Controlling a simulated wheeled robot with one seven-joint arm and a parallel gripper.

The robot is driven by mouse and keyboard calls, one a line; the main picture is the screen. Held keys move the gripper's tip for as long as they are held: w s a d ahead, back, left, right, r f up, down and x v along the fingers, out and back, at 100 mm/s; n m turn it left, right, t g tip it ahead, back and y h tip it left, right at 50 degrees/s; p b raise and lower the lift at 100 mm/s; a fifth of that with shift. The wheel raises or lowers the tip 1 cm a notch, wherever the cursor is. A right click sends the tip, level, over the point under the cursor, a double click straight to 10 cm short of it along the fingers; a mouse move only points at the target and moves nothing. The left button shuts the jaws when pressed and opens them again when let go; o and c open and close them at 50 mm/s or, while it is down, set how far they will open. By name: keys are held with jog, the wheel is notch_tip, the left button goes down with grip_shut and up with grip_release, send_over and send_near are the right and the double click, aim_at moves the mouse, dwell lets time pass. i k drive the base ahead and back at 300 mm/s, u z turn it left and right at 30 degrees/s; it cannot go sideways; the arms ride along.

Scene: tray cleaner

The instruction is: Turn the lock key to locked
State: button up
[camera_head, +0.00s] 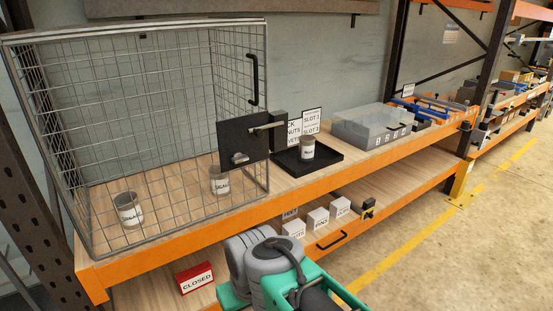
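A wire mesh cage (130,110) stands on the upper wooden shelf at the left. A black plate (232,137) is on its front right part. A small grey key-like knob (239,158) sits low on this plate, and a pale lever (268,126) sticks out to the right near its top. A small black block with a yellow part (369,209) is on the lower shelf's front, right of the white boxes. Which of these is the lock key, and its turn position, I cannot tell. My arm shows at the bottom centre; my gripper does not show.
Labelled cups (128,209) and (220,180) are in the cage; another cup (307,147) stands in a black tray (327,158). A clear-lidded bin (370,127) is farther right. A red CLOSED sign (195,278) and white boxes (318,219) are below. The floor at right is clear.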

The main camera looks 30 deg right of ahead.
aim_at(237, 157)
jog(key=z, duration=0.25)
jog(key=i, duration=0.4)
jog(key=u, duration=0.95)
